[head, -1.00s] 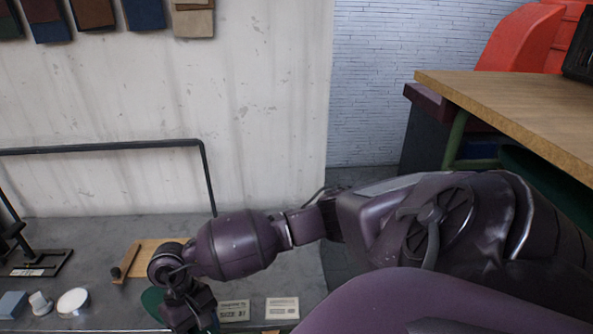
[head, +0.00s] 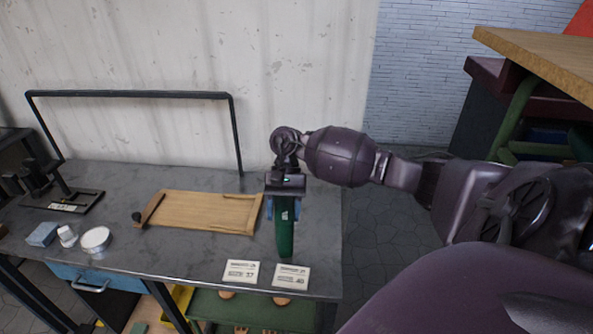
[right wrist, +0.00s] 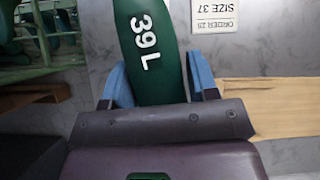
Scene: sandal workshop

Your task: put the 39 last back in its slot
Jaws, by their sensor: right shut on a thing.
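The green 39 last (head: 285,235) hangs from my right gripper (head: 284,205) in the head view, long side down, over the right part of the grey bench. In the right wrist view, the last (right wrist: 150,45) bears "39 L" in white. The blue fingers of my right gripper (right wrist: 160,85) stand on both sides of it, shut on it. A green rack (right wrist: 45,35) shows at the upper left of the right wrist view; whether it has a free slot I cannot tell. My left gripper is not in view.
The grey bench (head: 200,255) bears a wooden board (head: 195,212), cards for size 37 (head: 241,272) and size 40 (head: 291,276), a white round dish (head: 95,240) and a blue block (head: 42,234). A black rail (head: 130,95) rises behind. Lasts show below the front edge.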

